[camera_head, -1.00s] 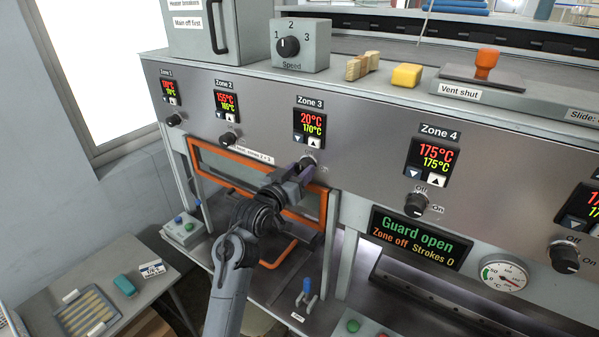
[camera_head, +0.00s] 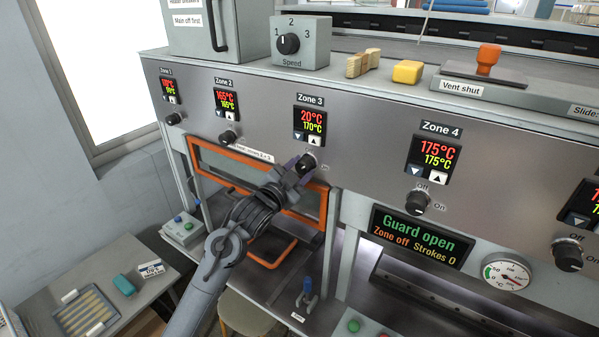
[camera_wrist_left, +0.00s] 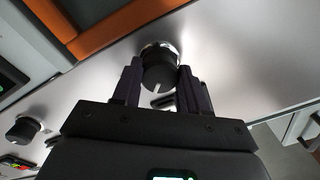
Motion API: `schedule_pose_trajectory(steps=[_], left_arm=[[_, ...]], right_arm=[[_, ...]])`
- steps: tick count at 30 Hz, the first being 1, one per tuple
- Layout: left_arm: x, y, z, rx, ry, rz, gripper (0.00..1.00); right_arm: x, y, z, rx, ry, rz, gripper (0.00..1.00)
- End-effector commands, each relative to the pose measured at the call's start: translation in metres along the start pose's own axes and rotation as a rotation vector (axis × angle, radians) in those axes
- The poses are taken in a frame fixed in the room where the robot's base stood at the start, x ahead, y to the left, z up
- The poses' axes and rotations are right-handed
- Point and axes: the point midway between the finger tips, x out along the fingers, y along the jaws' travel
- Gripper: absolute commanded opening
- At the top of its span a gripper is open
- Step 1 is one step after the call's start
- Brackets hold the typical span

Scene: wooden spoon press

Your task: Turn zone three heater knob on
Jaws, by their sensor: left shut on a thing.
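The zone three heater knob (camera_head: 307,162) is a black dial below the Zone 3 display (camera_head: 310,126), which reads 20°C over 170°C. My left gripper (camera_head: 301,168) is at this knob and partly covers it in the head view. In the left wrist view, the knob (camera_wrist_left: 159,70) sits between the two dark fingers of my left gripper (camera_wrist_left: 156,85), which is shut on it. A pale pointer line shows on the knob face. An "On" label shows just right of the knob in the head view. My right gripper is not in view.
Other heater knobs sit along the panel, including the Zone 2 knob (camera_head: 228,137) and Zone 4 knob (camera_head: 416,202). The orange-framed guard (camera_head: 215,158) is below. A status screen (camera_head: 418,238) reads "Guard open" and "Zone off". A blue-handled lever (camera_head: 307,286) stands lower down.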

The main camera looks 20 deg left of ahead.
Motion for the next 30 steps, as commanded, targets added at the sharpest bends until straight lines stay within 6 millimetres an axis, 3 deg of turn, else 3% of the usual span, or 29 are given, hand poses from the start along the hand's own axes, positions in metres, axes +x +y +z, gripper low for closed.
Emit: schedule_pose_trajectory(steps=[18, 30], left_arm=[[0.0, 0.002, 0.003, 0.562, 0.024, 0.005, 0.12], [0.0, 0.001, 0.002, 0.761, 0.032, 0.007, 0.12]], right_arm=[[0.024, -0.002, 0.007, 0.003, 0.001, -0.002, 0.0], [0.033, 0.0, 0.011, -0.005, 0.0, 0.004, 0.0]])
